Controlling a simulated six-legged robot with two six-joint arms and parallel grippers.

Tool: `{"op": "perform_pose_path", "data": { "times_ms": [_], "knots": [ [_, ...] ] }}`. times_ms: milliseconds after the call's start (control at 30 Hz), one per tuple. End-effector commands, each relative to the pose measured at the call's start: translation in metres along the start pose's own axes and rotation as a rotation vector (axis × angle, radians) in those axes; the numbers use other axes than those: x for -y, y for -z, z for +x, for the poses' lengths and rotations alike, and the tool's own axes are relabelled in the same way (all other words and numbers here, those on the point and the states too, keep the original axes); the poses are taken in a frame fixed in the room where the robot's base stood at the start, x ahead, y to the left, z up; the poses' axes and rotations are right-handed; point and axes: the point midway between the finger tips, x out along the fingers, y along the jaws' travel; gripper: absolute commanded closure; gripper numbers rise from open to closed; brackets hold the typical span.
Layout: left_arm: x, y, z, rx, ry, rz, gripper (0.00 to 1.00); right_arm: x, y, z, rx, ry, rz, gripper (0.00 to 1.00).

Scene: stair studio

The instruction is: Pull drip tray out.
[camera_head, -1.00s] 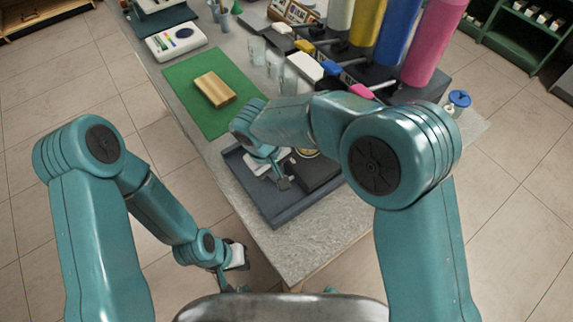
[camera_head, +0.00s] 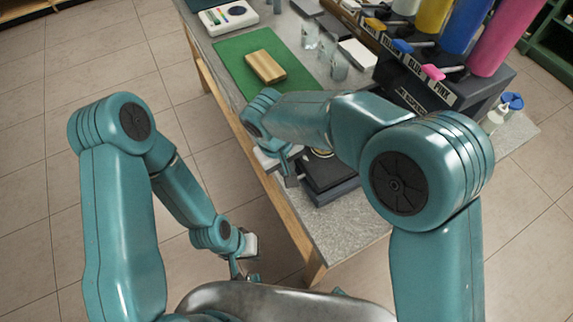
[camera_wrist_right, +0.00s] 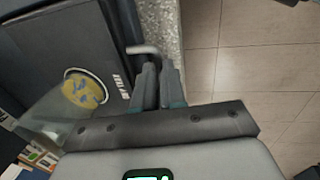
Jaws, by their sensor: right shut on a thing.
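The drip tray (camera_head: 338,188) is a dark, flat piece at the near end of the counter, partly hidden behind my right arm. In the right wrist view it looks like a black panel (camera_wrist_right: 112,45) with white lettering and a small bent grey handle (camera_wrist_right: 143,49). My right gripper (camera_wrist_right: 158,78) is shut on this handle at the panel's edge. In the head view the right gripper (camera_head: 291,178) is low beside the tray, near the counter's left edge. My left gripper (camera_head: 243,272) hangs over the floor, left of the counter; its fingers are too unclear to judge.
A yellow-and-blue disc (camera_wrist_right: 85,88) lies on the black panel. A wooden block (camera_head: 265,67) rests on a green mat (camera_head: 232,57). Clear glasses (camera_head: 338,66) and colored bottles (camera_head: 464,22) stand beyond. Floor (camera_head: 110,60) is open left of the counter.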

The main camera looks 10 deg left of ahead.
Motion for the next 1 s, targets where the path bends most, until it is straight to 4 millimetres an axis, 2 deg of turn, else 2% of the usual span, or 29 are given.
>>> {"op": "perform_pose_path", "data": {
  "times_ms": [567,600,667,1000],
  "knots": [
    [0.0001,0.0001,0.0009,0.0,0.0,0.001,1.0,-0.0064,0.0017,0.0002,-0.006,-0.001,0.001,1.0],
    [0.0001,0.0,0.0009,0.0,0.0,0.001,1.0,-0.0062,0.0016,0.0002,-0.006,-0.001,0.001,0.8],
    [0.0001,0.0,0.0008,0.0,0.0,0.001,1.0,-0.0058,0.0014,0.0002,-0.005,-0.001,0.001,0.64],
    [-0.0012,0.0,-0.0027,0.0,0.0,0.001,1.0,-0.0045,0.0004,-0.0051,-0.003,-0.001,0.002,0.64]
  ]
}}
